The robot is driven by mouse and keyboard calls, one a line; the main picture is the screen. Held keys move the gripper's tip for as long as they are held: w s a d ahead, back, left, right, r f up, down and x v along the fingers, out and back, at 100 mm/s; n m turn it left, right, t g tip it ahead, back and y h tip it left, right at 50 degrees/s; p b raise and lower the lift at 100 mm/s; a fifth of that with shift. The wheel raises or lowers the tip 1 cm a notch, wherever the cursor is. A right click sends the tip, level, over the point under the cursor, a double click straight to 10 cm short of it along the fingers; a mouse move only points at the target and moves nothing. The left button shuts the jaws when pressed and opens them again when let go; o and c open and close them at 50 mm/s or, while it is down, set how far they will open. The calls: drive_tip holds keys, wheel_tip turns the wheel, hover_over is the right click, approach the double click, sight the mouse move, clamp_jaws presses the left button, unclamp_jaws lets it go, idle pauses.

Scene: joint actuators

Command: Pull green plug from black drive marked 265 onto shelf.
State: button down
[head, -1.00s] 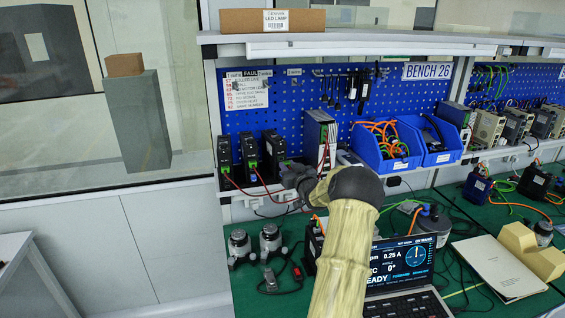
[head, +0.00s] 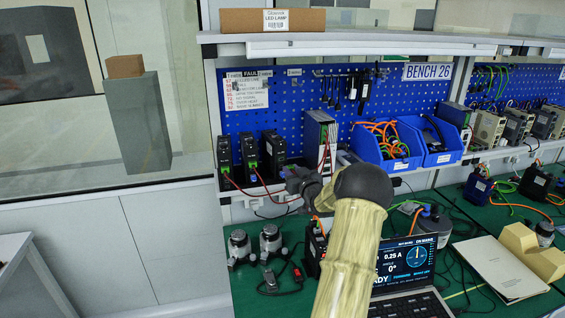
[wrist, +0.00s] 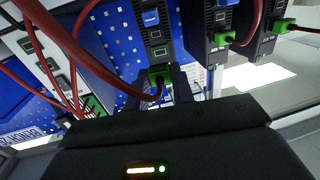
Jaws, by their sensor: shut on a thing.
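Three black drives stand side by side on the shelf in the head view, the right one (head: 273,149) nearest my gripper (head: 300,182). No 265 marking is readable. In the wrist view the drives appear upside down, and the nearest black drive (wrist: 153,28) has a green plug (wrist: 159,76) at its end with a red cable leaving it. My gripper (wrist: 172,88) is shut on this green plug; its fingers are partly hidden by the dark gripper body. The plug appears at the drive's socket; I cannot tell whether it is seated or slightly out.
The neighbouring drives carry their own green plugs (wrist: 223,38) and red cables. A grey unit (head: 318,140) and blue bins (head: 385,148) stand to the right on the shelf (head: 240,211). Motors and a laptop (head: 408,268) occupy the green bench below.

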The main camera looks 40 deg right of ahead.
drive_tip(key=shift+r, duration=0.1)
idle(0.3)
drive_tip(key=shift+s+d, duration=0.1)
drive_tip(key=w+d+f+h+b, duration=0.1)
drive_tip(key=w+d+f+b, duration=0.1)
drive_tip(key=w+d+f+m+g+h+b, duration=0.1)
drive_tip(key=w+d+f+b, duration=0.1)
drive_tip(key=b, duration=0.1)
drive_tip(key=w+d+f+m+h+b, duration=0.1)
drive_tip(key=d+f+b, duration=0.1)
drive_tip(key=d+f, duration=0.1)
drive_tip(key=shift+w+f+g+b, duration=0.1)
drive_tip(key=shift+w+g+b, duration=0.2)
drive_tip(key=shift+w+g, duration=0.1)
drive_tip(key=shift+f+b, duration=0.55)
drive_tip(key=shift+f, duration=0.1)
